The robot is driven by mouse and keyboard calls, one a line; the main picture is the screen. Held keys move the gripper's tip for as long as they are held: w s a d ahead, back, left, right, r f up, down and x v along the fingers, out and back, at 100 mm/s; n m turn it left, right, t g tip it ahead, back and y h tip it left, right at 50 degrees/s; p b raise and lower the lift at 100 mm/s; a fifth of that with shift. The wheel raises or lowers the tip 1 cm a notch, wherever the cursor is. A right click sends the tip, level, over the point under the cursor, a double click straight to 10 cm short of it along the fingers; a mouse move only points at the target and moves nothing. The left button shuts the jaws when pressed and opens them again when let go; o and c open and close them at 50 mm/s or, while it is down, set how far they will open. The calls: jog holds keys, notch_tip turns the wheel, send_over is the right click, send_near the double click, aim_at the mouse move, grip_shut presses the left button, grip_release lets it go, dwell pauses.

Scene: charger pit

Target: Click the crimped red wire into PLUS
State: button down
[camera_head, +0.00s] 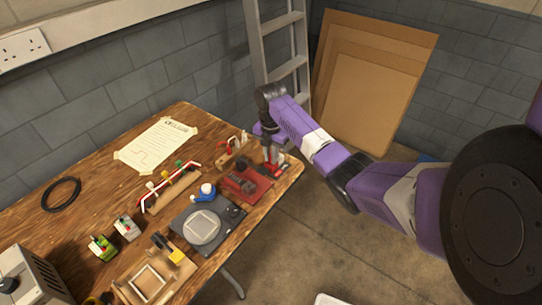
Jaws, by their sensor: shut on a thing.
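My gripper (273,157) points down at the right end of the wooden table. It is shut on a small red thing, too small and too covered for me to tell what it is. A red wire (171,182) with pale stretches lies along a wooden block, with small yellow, green and white pieces on it. A dark charger base (207,225) with a round grey plate lies at the table's front. A blue and white piece sits at its back edge. I cannot read a PLUS mark anywhere.
A dark red tray (246,184) with dark parts lies left of my gripper. A wooden rack (231,150) with red-handled tools stands behind it. A paper sheet (156,144), a black cable coil (61,195), two small connectors (115,238) and a wooden frame (151,283) are also on the table.

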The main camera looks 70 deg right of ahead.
jog(key=c, duration=2)
grip_release()
grip_shut()
jog(key=shift+f, duration=0.2)
jog(key=o, duration=0.7)
grip_release()
jog(key=shift+r, duration=0.15)
jog(key=shift+r+p, duration=3.4)
jog(key=shift+p, duration=0.1)
